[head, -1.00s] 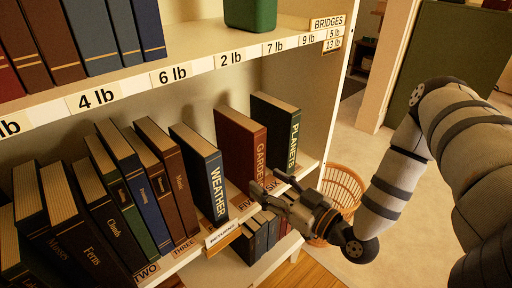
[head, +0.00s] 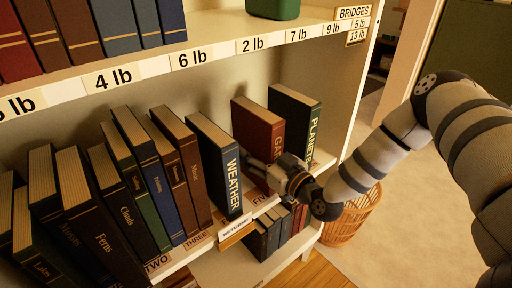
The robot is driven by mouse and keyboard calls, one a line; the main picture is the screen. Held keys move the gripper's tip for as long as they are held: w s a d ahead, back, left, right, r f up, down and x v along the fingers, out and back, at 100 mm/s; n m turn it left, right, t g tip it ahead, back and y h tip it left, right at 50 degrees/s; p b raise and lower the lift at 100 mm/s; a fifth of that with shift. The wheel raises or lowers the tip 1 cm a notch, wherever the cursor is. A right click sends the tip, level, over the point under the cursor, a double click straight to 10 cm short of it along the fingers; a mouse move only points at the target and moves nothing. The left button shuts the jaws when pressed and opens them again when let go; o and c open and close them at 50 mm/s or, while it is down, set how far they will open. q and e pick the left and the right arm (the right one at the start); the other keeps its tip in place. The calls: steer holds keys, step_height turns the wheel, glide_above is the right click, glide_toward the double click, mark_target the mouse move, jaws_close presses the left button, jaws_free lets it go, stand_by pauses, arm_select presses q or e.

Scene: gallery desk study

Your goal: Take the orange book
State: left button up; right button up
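The only orange-toned book I see is the rust-red one lettered "GARDE..." (head: 257,125). It stands upright on the middle shelf between the dark WEATHER book (head: 213,165) and the dark green PLANET... book (head: 296,118). My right gripper (head: 258,168) is in front of its lower spine and hides the end of its title. The fingers reach toward the spine; I cannot tell whether they touch it or how far apart they are. My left gripper is not in view.
Several more books (head: 100,215) lean at the left of the middle shelf (head: 190,250). A small sign (head: 236,229) stands on its edge. Small books (head: 270,232) sit below. The upper shelf (head: 225,44) overhangs. A wicker basket (head: 350,217) stands on the floor at right.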

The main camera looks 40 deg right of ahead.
jaws_close()
steer(key=shift+r, duration=0.1)
